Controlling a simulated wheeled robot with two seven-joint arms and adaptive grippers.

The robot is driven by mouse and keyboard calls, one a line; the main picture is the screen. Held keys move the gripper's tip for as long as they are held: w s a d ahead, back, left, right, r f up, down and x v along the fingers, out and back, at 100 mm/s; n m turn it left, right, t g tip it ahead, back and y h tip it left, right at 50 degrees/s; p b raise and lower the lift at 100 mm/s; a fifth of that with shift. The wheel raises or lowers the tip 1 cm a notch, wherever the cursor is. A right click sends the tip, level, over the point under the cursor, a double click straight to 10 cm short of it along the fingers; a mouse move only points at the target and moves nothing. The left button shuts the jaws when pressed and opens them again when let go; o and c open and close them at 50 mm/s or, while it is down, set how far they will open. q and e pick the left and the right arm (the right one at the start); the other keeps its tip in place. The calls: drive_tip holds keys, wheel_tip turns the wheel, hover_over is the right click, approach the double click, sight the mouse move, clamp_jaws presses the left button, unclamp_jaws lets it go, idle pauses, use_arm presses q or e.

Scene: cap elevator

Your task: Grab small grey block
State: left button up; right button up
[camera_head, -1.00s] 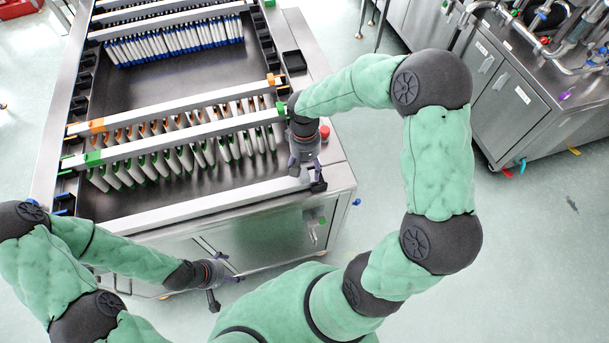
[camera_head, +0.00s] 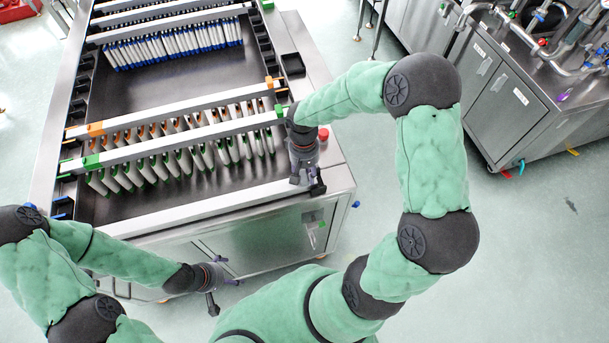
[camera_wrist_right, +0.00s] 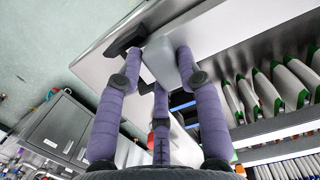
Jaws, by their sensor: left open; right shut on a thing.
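The small grey block (camera_wrist_right: 159,62) is between the purple fingers of my right gripper in the right wrist view, at the edge of the metal machine top. My right gripper (camera_wrist_right: 156,75) is shut on it. In the head view this gripper (camera_head: 306,182) is at the machine's near right corner, pointing down, and the block cannot be made out there. My left gripper (camera_head: 218,286) is open and empty, in front of the machine's near side, low and apart from it.
The machine (camera_head: 232,202) holds rows of white caps with green (camera_head: 150,170), orange and blue ends under metal rails (camera_head: 180,140). A red button (camera_head: 323,134) stands behind my right gripper. A black part (camera_wrist_right: 127,38) is beside one right finger. Open floor lies right of the machine.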

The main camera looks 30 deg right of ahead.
drive_tip(key=shift+r, duration=0.15)
drive_tip(key=shift+r, duration=0.25)
wheel_tip(320, 180, up, 2)
drive_tip(key=s+a+r, duration=0.1)
drive_tip(key=r, duration=0.1)
drive_tip(key=s+a+r, duration=0.1)
drive_tip(key=r, duration=0.1)
drive_tip(key=s+a+r, duration=0.1)
drive_tip(key=shift+s+r, duration=0.25)
drive_tip(key=shift+r, duration=0.15)
drive_tip(key=s+a+r, duration=0.1)
drive_tip(key=s+a, duration=0.1)
drive_tip(key=s+a+r, duration=0.1)
drive_tip(key=s+r, duration=0.1)
drive_tip(key=s, duration=0.1)
drive_tip(key=s+a+r, duration=0.1)
drive_tip(key=s+a, duration=0.1)
drive_tip(key=shift+s+a+r, duration=0.2)
drive_tip(key=shift+s+a, duration=0.1)
drive_tip(key=shift+a, duration=0.05)
